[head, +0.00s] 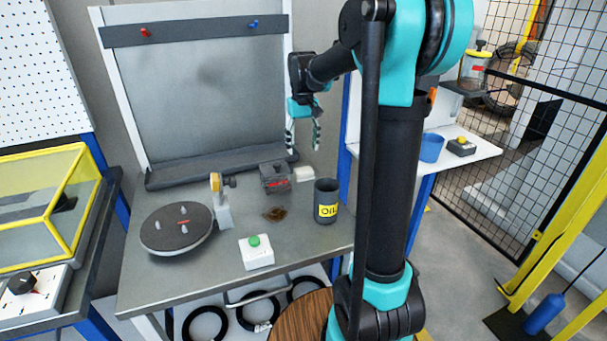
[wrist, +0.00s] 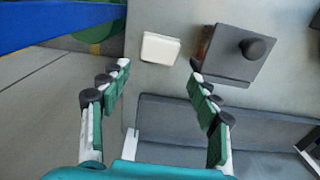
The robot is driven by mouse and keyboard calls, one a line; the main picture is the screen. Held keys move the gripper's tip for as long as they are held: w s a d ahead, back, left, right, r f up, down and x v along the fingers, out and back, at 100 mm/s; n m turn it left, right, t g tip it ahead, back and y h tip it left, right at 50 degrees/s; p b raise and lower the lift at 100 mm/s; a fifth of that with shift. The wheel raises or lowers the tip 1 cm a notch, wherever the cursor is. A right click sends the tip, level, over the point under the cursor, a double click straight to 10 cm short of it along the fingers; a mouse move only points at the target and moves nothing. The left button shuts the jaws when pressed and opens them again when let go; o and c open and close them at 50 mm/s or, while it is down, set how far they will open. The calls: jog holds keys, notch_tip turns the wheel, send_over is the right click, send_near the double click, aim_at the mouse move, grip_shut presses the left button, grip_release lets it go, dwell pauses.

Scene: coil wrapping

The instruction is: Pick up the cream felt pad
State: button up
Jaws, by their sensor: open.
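The cream felt pad (head: 304,174) is a small pale block on the grey table, at its back right, beside a dark grey box. In the wrist view the pad (wrist: 160,48) lies flat near the table's edge, ahead of the fingertips and between their lines. My gripper (head: 303,140) hangs above the back of the table, over the pad's area, fingers pointing down. In the wrist view my gripper (wrist: 158,66) is open with nothing between its fingers. The pad is fully visible in the wrist view and apart from the fingers.
The dark grey box with a knob (wrist: 235,55) stands close to the pad's right in the wrist view. The oil can (head: 326,201), a green-button box (head: 256,252) and a round turntable (head: 165,231) stand on the table (head: 290,255). A panel ledge (head: 205,170) runs along the back.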

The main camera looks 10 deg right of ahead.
aim_at(304, 170)
jog(key=f, duration=0.9)
jog(key=shift+s+d+f, duration=0.1)
jog(key=shift+s+f, duration=0.15)
jog(key=shift+c, duration=0.2)
jog(key=c, duration=0.7)
